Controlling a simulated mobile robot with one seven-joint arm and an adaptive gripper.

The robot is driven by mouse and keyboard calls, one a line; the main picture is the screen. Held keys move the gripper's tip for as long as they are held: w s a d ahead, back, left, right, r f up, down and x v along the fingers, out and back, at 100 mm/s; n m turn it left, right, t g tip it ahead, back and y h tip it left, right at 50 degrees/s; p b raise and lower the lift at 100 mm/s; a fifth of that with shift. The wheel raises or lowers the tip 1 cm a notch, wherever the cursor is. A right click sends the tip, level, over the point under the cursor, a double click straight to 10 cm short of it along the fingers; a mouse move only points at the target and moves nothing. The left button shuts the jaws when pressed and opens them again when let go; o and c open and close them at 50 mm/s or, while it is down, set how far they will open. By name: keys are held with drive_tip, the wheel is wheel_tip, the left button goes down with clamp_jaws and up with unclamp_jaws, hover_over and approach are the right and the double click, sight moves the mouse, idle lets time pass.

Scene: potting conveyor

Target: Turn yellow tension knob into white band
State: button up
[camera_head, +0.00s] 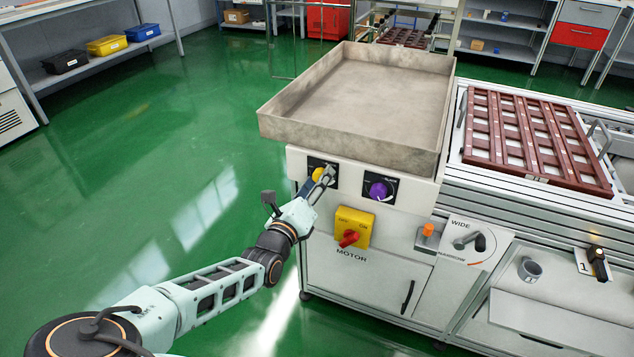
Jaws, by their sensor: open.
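The yellow tension knob (318,174) is on a dark dial plate at the upper left of the white machine front. My gripper (327,173) is right at this knob and covers part of it. The gripper is open, with its fingertips at the knob's right side. I cannot tell whether they touch it. The white band on the dial cannot be made out at this size, and the gripper hides part of the plate.
A purple knob (379,190) is close to the right. Below are the yellow motor switch box (362,222) with a red handle, an orange button (428,230) and the WIDE lever (468,240). A grey tray (283,127) overhangs the knobs. Green floor (150,200) is free at left.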

drive_tip(key=c, duration=1.1)
drive_tip(key=shift+c, duration=0.2)
drive_tip(key=shift+r+m+p, duration=0.15)
drive_tip(key=shift+m+p, duration=0.25)
drive_tip(key=shift+p, duration=0.3)
drive_tip(key=shift+m+p, duration=4)
drive_tip(key=shift+m, duration=7)
